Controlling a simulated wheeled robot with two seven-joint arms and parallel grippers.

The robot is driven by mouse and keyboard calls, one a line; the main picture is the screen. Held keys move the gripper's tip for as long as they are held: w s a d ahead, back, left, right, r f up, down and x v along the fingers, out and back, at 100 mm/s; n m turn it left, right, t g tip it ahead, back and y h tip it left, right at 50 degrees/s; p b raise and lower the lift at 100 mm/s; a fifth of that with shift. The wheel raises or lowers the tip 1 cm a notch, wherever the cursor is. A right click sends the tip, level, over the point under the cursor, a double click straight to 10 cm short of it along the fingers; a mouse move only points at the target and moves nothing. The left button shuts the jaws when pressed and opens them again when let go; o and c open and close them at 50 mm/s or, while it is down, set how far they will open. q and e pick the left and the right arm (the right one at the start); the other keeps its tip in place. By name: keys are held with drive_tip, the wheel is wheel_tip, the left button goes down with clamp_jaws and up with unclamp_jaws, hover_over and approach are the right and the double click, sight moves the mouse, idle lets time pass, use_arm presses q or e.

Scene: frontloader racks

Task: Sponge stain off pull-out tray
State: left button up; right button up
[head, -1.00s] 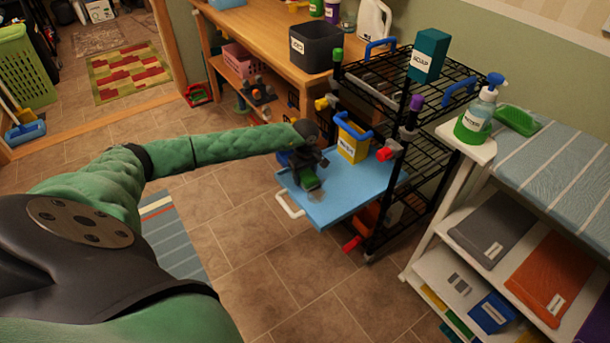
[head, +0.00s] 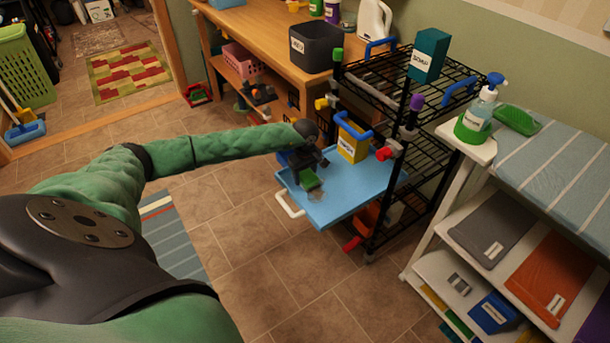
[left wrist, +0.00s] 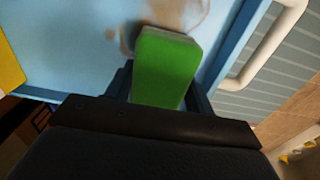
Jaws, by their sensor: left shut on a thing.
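The blue pull-out tray (head: 342,202) is slid out of the black wire rack, with a white handle (head: 290,206) on its front edge. My left gripper (head: 309,177) is over the tray's near left part, shut on a green sponge (left wrist: 166,66). In the left wrist view the sponge lies at the edge of a brownish stain (left wrist: 180,14) and covers part of it. A faint part of the stain (head: 317,196) shows in the head view just in front of the sponge. I cannot tell whether the sponge presses on the tray. My right gripper is not in view.
The black wire rack (head: 427,123) has posts with coloured knobs. A white shelf unit (head: 447,225) stands at the right. The floor before the tray is clear.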

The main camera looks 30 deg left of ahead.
sight(310, 178)
use_arm(q)
drive_tip(key=shift+f+b, duration=0.4)
drive_tip(key=shift+f, duration=0.15)
idle(0.5)
drive_tip(key=shift+s+d, duration=0.3)
drive_tip(key=shift+d, duration=0.35)
drive_tip(key=shift+s+d, duration=0.25)
drive_tip(key=shift+d, duration=0.4)
drive_tip(key=shift+s+d+f, duration=0.1)
drive_tip(key=shift+s+d, duration=0.2)
drive_tip(key=shift+d, duration=0.35)
drive_tip(key=shift+s+d, duration=0.3)
drive_tip(key=shift+d, duration=0.3)
drive_tip(key=shift+d, duration=0.2)
drive_tip(key=shift+s+d+p, duration=0.2)
drive_tip(key=shift+s+d, duration=0.05)
drive_tip(key=shift+d, duration=0.3)
drive_tip(key=shift+s+d+p, duration=0.15)
drive_tip(key=shift+s+d, duration=0.1)
drive_tip(key=shift+d, duration=0.3)
drive_tip(key=shift+d, duration=0.15)
